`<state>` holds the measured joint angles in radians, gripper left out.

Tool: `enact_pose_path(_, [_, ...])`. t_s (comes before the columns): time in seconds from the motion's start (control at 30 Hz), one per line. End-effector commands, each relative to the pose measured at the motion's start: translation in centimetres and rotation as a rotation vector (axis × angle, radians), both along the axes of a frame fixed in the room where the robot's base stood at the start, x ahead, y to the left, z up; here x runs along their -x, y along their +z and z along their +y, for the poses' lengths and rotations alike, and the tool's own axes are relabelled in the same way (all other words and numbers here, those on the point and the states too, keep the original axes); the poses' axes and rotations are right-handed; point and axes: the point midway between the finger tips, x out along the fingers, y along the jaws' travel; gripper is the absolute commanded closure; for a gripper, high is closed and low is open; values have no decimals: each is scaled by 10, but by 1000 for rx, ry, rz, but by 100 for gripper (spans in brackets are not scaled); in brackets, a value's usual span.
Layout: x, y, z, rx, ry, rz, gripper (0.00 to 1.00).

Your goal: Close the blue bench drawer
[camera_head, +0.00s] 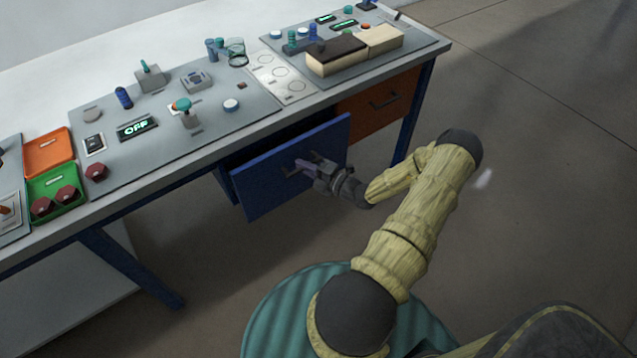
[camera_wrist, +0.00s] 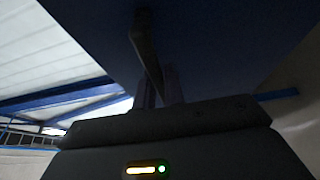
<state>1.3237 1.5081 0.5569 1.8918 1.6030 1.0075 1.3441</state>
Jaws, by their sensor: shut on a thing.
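The blue bench drawer (camera_head: 265,190) hangs under the bench's front edge. Its front stands out from the bench, so the drawer is open. My gripper (camera_head: 298,169) is at the drawer's front and is shut on its dark handle. In the wrist view the handle (camera_wrist: 146,45) runs down between the fingers (camera_wrist: 158,88), and the dark blue drawer front (camera_wrist: 220,40) fills the top. The inside of the drawer is mostly hidden by its front and the bench top.
An orange drawer (camera_head: 376,104) to the right is shut. The bench top (camera_head: 225,125) carries control panels, a wooden box (camera_head: 345,55), and an orange tray (camera_head: 48,150) and green tray (camera_head: 72,212) at left. Blue bench legs (camera_head: 130,262) stand below. The floor at right is clear.

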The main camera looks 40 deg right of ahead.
Motion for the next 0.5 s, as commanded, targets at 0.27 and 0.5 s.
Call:
enact_pose_path(0.27, [-58, -1, 0, 1, 0, -2, 100])
enact_pose_path(0.5, [-77, -1, -1, 0, -1, 1, 100])
